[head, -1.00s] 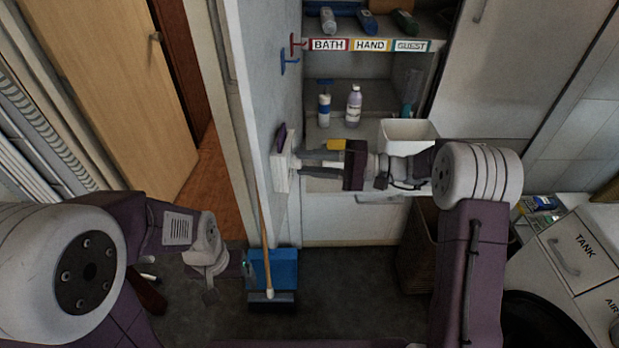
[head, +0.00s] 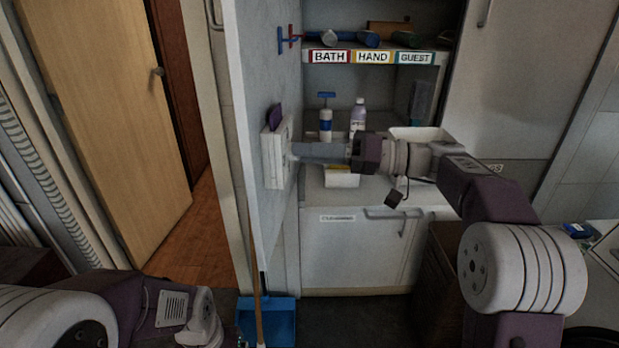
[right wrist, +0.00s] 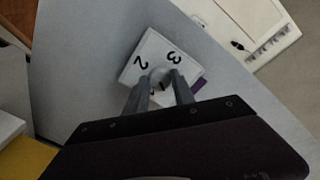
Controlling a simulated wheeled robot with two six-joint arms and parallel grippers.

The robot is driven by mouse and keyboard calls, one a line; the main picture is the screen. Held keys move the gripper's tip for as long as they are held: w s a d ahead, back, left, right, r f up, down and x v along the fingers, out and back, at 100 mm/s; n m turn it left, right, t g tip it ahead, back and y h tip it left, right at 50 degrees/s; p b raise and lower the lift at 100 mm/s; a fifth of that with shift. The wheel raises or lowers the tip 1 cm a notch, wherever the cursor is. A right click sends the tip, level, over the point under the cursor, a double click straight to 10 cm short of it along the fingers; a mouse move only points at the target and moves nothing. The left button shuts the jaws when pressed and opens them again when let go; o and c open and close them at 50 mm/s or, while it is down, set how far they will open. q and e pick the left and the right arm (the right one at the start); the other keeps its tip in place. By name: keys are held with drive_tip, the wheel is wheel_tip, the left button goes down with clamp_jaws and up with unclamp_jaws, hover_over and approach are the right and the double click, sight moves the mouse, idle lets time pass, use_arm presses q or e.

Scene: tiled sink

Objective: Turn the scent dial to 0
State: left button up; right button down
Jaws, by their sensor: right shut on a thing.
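The scent dial is a white box (head: 275,158) on the grey wall panel, left of the shelves in the head view. In the right wrist view its white face (right wrist: 146,55) shows a 3, a 2 and a partly covered 1 around a round pale knob (right wrist: 160,76). Any 0 is hidden or out of view. My right gripper (head: 296,152) reaches the box from the right. In the right wrist view its fingers (right wrist: 159,84) are shut on the knob, one on each side. Only part of my left arm shows at the lower left; its gripper is out of frame.
A shelf labelled BATH, HAND and GUEST (head: 372,57) is at the back. A spray bottle (head: 326,122) and a lilac bottle (head: 358,118) stand behind my right gripper. A blue dustpan (head: 276,318) is on the floor below. A wooden door (head: 105,120) is at left.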

drive_tip(key=shift+f+n+b, duration=0.2)
drive_tip(key=shift+n+b, duration=3)
drive_tip(key=shift+b, duration=0.5)
drive_tip(key=c, duration=1.1)
unclamp_jaws()
drive_tip(key=shift+r, duration=0.1)
drive_tip(key=shift+o, duration=0.2)
drive_tip(key=s+d+p, duration=0.1)
drive_tip(key=d, duration=0.8)
drive_tip(key=shift+s+p, duration=0.2)
drive_tip(key=shift+p, duration=0.15)
